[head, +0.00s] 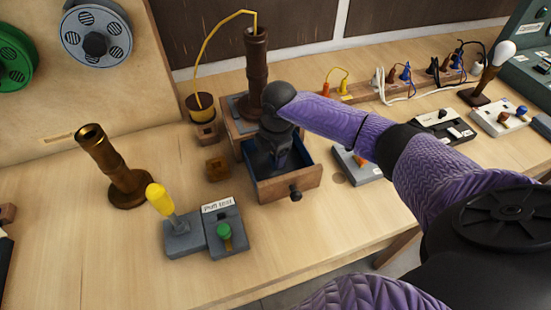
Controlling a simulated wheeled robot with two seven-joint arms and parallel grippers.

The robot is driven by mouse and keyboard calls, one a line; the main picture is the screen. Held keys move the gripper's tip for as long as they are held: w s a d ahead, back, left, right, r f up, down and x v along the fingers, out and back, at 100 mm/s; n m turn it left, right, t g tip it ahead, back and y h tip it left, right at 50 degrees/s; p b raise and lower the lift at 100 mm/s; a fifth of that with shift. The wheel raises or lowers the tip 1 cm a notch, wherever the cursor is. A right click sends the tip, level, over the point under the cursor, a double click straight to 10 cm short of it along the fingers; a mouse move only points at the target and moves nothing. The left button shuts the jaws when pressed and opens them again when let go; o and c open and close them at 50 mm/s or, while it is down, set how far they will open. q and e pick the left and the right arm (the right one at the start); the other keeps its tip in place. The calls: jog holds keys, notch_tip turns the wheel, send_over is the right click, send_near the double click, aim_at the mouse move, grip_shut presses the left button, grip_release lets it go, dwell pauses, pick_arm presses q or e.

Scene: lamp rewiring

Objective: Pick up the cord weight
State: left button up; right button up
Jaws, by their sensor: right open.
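My right arm comes in from the right, and my right gripper (279,163) points down into an open wooden drawer (289,187) with a blue lining. The gripper is open; its fingertips are dark and small against the drawer's inside, so I cannot tell whether they touch anything. I cannot make out the cord weight for certain; the gripper and wrist cover much of the drawer's inside. A small brown block (217,169) sits on the table just left of the drawer. My left gripper is not in view.
A brown lamp column (257,75) with a yellow cord stands behind the drawer. A bronze tube (112,168) stands at left. A grey "Pull test" unit (224,236) with a yellow-handled lever is in front. Cords and plugs line the back right. The front left table is clear.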

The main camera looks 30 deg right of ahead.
jog(key=shift+c, duration=0.3)
grip_shut()
jog(key=shift+r, duration=0.1)
